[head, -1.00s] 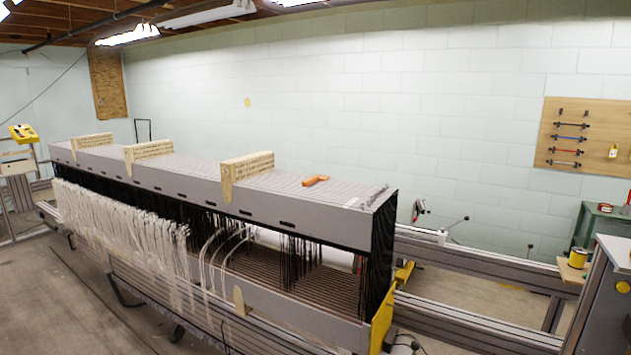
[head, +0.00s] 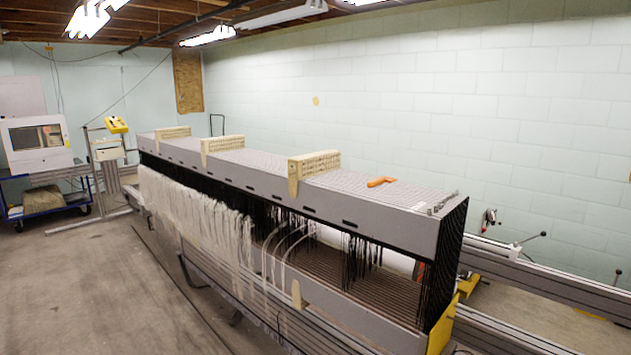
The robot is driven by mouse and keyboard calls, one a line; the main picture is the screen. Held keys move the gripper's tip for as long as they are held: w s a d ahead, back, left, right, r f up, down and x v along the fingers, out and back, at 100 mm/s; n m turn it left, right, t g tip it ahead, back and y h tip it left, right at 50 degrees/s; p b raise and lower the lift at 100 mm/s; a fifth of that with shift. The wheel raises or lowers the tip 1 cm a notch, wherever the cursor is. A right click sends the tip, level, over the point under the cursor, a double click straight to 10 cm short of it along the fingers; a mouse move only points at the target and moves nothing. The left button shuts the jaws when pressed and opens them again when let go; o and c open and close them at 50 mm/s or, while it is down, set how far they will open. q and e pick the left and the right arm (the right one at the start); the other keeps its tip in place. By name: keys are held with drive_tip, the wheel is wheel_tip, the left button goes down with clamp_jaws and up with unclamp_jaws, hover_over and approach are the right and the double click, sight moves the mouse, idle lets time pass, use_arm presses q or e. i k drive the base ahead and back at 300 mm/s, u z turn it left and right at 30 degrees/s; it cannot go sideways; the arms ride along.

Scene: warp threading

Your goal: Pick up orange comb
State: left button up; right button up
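The orange comb (head: 381,182) lies on the grey ribbed top of the long loom frame (head: 345,207), near its right end. It is just right of the nearest pale wooden block (head: 314,173). The comb looks small and far off in the head view. Nothing covers it. Neither of my grippers shows in the view.
Two more wooden blocks (head: 222,145) (head: 173,133) sit farther left on the frame top. Pale threads (head: 200,220) hang along its front. A blue cart with a white machine (head: 36,139) stands at the far left. The floor (head: 75,285) at the left front is clear.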

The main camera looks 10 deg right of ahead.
sight(377, 181)
drive_tip(key=u, duration=1)
drive_tip(key=i, duration=2.55)
drive_tip(key=z, duration=2.95)
